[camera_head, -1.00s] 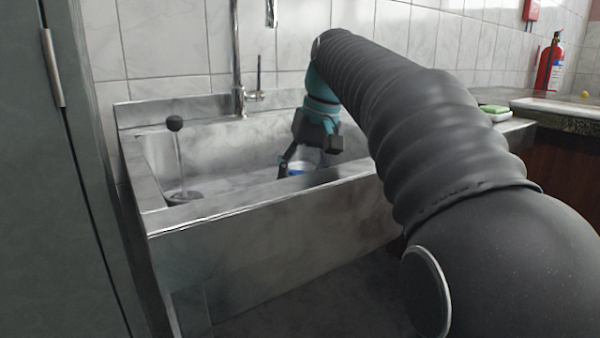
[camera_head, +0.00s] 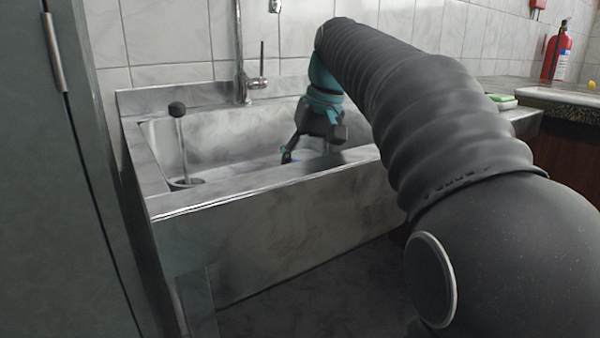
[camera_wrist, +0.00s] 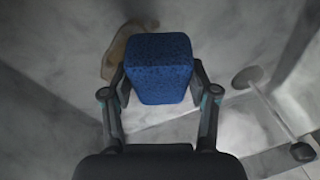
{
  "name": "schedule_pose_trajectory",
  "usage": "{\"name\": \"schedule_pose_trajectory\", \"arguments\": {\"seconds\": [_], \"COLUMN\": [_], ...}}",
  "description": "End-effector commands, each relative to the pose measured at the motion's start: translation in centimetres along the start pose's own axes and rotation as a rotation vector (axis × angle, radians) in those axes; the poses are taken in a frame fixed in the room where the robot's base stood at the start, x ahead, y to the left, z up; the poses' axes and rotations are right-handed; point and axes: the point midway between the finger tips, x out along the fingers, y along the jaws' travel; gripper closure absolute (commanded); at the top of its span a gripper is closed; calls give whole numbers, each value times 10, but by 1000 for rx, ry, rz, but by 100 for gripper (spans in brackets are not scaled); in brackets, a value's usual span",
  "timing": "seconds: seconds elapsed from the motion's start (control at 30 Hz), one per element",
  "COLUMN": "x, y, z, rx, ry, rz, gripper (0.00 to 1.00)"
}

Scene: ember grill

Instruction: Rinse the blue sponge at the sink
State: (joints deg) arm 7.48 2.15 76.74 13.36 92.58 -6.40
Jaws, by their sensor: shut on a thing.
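The blue sponge (camera_wrist: 159,68) is held between the two fingers of my gripper (camera_wrist: 160,90) in the wrist view. My gripper is shut on it. The tap (camera_head: 243,88) stands at the back of the sink, to the left of my gripper. No running water can be made out.
A rod with a black knob (camera_head: 177,109) stands upright in the sink's left part. A green-and-white item (camera_head: 502,102) lies on the counter at right, with a fire extinguisher (camera_head: 556,55) beyond. A grey cabinet (camera_head: 60,200) borders the left. A brownish patch (camera_wrist: 122,50) lies beyond the sponge.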

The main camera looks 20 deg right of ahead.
Motion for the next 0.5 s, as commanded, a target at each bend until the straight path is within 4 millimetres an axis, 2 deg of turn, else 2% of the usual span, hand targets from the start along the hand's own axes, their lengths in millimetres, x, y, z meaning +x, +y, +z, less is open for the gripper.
{"name": "schedule_pose_trajectory", "arguments": {"seconds": [0.03,0.5], "x": [-8,-38], "y": [-2,-8], "z": [-1,-7], "rx": [0,0], "ry": [0,0], "rz": [0,0], "gripper": [73,73]}}
